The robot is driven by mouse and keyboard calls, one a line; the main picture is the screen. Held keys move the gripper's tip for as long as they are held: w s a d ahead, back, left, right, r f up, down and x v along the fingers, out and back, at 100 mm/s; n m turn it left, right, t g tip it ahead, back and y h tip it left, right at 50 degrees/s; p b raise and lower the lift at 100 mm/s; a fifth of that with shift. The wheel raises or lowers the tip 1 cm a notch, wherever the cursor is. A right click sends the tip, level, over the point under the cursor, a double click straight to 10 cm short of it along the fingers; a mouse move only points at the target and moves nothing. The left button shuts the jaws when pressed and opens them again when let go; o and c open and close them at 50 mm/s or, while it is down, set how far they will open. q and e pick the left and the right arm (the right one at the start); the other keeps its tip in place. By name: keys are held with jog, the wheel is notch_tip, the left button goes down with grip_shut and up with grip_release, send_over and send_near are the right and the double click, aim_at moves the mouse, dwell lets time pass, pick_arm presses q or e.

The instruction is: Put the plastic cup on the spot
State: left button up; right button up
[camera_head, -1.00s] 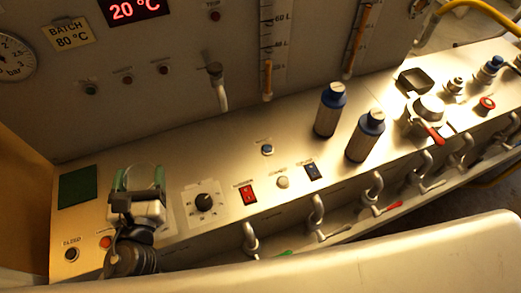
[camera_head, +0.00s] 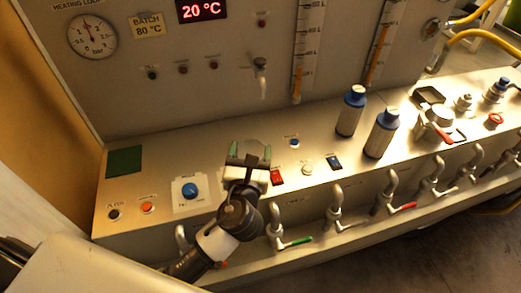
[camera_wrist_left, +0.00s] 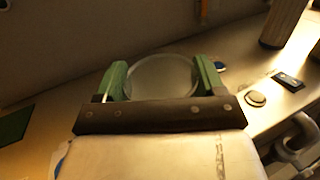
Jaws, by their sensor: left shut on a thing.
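The plastic cup (camera_head: 250,150) is clear and hard to see against the panel in the head view. In the left wrist view the cup (camera_wrist_left: 160,78) shows as a round, see-through shape between two green fingertips. My left gripper (camera_head: 249,155) is shut on it and holds it above the metal console, right of the blue knob. A flat dark-green square (camera_head: 124,161), which looks like the spot, lies at the console's left end, left of the gripper. It shows partly at the left wrist view's edge (camera_wrist_left: 14,124). My right gripper is not in view.
The blue knob (camera_head: 189,190) and a red switch (camera_head: 277,176) flank the gripper. Two blue-capped bottles (camera_head: 350,110) (camera_head: 381,133) stand to the right. A black square tray (camera_head: 428,95) is farther right. Bent pipes with coloured handles line the front. Console around the green square is mostly clear.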

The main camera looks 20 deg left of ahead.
pick_arm(q)
jog(key=w+d+r+n+y+b, duration=0.1)
jog(key=w+d+r+y, duration=0.1)
jog(key=w+d+r, duration=0.7)
jog(key=shift+g, duration=0.3)
jog(key=w+a+f, duration=0.1)
jog(key=a+f, duration=0.2)
jog(key=f, duration=0.1)
jog(key=w+a+f, duration=0.1)
jog(key=a+f, duration=0.2)
jog(key=f, duration=0.1)
jog(key=w+a+f+p, duration=0.1)
jog(key=a+f, duration=0.2)
jog(key=f, duration=0.1)
jog(key=shift+w+a+f, duration=0.15)
jog(key=shift+a+f, duration=0.2)
jog(key=shift+a, duration=0.05)
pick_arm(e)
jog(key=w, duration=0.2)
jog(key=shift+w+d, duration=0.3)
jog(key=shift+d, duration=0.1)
pick_arm(q)
jog(key=o, duration=0.9)
